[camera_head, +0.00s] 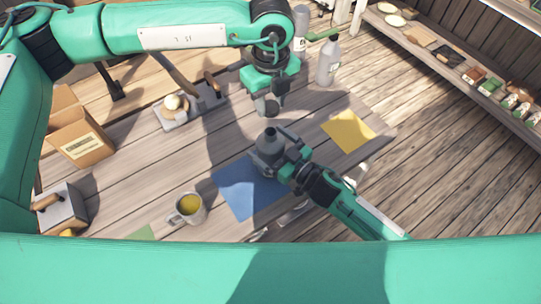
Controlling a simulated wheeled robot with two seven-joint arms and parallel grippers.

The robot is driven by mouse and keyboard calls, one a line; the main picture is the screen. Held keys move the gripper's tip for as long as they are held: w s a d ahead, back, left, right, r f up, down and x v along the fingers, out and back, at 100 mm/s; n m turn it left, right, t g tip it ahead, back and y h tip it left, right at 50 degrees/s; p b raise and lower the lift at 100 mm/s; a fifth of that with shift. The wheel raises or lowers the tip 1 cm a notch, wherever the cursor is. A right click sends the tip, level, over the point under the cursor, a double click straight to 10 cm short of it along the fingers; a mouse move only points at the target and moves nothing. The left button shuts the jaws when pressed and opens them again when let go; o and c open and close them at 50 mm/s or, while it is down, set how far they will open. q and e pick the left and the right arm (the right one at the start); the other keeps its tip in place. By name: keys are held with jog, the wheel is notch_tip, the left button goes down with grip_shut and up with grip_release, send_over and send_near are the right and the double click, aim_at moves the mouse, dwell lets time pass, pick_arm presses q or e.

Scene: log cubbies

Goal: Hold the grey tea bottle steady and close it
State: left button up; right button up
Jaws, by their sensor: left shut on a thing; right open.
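The grey tea bottle (266,147) stands upright on a blue mat (236,190) on the wooden table, its top facing up. My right gripper (284,152) is open at the right side of the bottle, with its fingers beside the body. I cannot tell whether they touch it. My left gripper (268,103) is above and behind the bottle, pointing down. It is shut on a small dark grey thing, probably the bottle's cap, mostly hidden by the fingers. A gap shows between it and the bottle top.
A mug (188,209) stands left of the mat. A yellow mat (348,131) lies to the right. A grey bottle (328,62) stands at the back. A cardboard box (82,140) and a grey box (62,208) are at left. A shelf (450,60) runs along the right.

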jog(key=c, duration=1.5)
pick_arm(q)
send_over(271, 134)
jog(key=shift+f, duration=2.5)
pick_arm(e)
jog(key=shift+o, duration=0.2)
pick_arm(q)
jog(key=shift+f, duration=0.15)
jog(key=shift+f, duration=0.75)
jog(key=shift+f, duration=0.5)
